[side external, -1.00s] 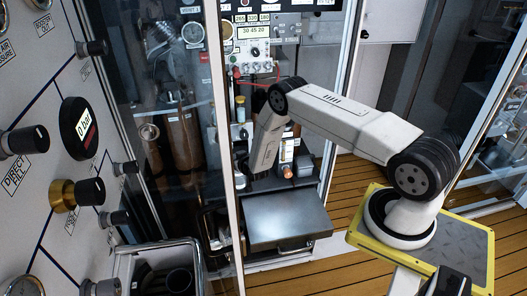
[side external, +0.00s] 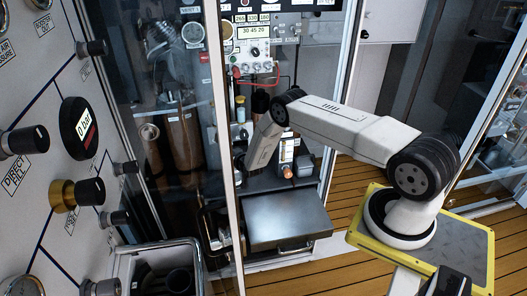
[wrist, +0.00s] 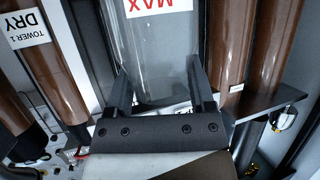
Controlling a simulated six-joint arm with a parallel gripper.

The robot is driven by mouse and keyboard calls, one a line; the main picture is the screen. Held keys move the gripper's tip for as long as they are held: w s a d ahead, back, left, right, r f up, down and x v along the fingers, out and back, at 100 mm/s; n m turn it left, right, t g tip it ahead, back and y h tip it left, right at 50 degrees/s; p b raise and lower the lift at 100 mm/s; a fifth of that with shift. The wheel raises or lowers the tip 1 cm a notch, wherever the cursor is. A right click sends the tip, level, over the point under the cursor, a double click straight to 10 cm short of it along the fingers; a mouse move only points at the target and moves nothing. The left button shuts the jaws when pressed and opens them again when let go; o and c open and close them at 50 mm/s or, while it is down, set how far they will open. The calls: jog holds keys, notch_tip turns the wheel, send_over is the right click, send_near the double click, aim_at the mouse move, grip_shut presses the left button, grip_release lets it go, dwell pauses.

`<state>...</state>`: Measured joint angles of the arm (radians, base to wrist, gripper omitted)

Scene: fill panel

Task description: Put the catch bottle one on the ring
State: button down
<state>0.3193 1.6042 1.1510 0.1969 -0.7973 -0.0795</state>
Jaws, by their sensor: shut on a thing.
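In the wrist view, a clear see-through bottle (wrist: 160,62) with a white label reading MAX in red stands between the two dark fingers of my gripper (wrist: 161,88). The fingers are shut on its sides near its lower end. In the side view, my gripper is mostly hidden behind the door post at the end of the pale wrist link, and I cannot make out the bottle there. I cannot pick out the ring for certain in either view.
Brown cylinders flank the bottle in the wrist view, one on the left (wrist: 50,62) labelled TOWER 1 DRY. A dark bracket (wrist: 265,103) juts out on the right. In the side view, a metal door post (side external: 222,130) and a grey box (side external: 287,218) lie close to my wrist.

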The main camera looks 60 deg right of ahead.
jog(key=shift+f, duration=0.15)
grip_release()
jog(key=shift+r, duration=0.2)
jog(key=v, duration=1.2)
dwell(0.4)
jog(key=shift+f, duration=0.1)
jog(key=shift+a, duration=0.1)
dwell(0.4)
